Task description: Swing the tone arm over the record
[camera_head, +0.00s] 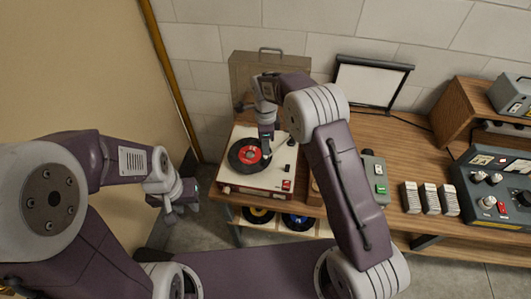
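My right gripper (267,148) points down over the right part of the record. It covers part of the deck, and I cannot make out the tone arm or whether the fingers hold it. Small dark parts (289,168) show on the deck right of the record. My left gripper (180,206) hangs left of the bench, apart from the player; its fingers are too small to judge.
An open grey case lid (252,70) stands behind the player. A small framed screen (369,83) leans against the wall. A grey box with a green button (377,180), several small ribbed blocks (430,198) and a control panel (492,190) stand to the right. Records lie on the shelf below.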

